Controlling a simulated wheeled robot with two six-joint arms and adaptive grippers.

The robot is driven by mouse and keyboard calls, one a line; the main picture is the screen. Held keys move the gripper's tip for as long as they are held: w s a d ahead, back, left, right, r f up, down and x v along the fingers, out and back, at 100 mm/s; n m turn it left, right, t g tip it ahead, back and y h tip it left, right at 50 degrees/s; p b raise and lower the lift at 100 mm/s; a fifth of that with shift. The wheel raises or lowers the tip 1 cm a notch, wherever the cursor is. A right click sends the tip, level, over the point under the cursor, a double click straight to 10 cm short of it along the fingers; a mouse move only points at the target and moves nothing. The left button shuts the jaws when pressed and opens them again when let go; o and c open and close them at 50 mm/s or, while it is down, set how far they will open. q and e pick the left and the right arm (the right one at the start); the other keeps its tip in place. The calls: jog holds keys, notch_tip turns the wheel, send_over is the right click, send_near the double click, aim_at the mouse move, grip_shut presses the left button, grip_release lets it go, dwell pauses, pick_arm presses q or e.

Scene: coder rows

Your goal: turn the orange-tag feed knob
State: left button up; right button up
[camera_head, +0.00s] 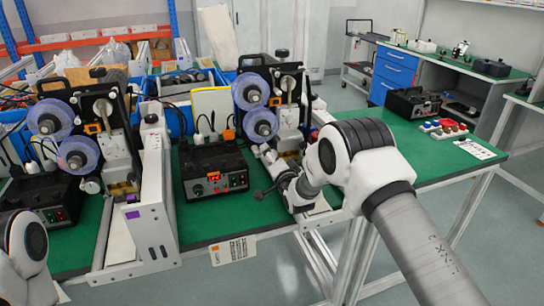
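A coder machine with two blue translucent reels (262,125) stands on the green bench in the middle. In front of it sits a black control box (214,160) with a lit red-orange display. A white card with an orange corner (232,250) hangs at the bench's front edge below the box. A feed knob is too small to make out for certain. My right arm comes in from the right. My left gripper is out of view.
A second coder with blue reels (76,155) and another black box (45,190) stand at left. A white upright frame with a purple tag (131,213) separates the two stations. Free green bench top (440,165) lies at right, near coloured buttons (440,127).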

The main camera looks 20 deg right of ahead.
jog(key=shift+s+r, duration=0.1)
jog(key=c, duration=1.1)
jog(key=shift+m+b, duration=2.8)
jog(key=shift+m, duration=3.3)
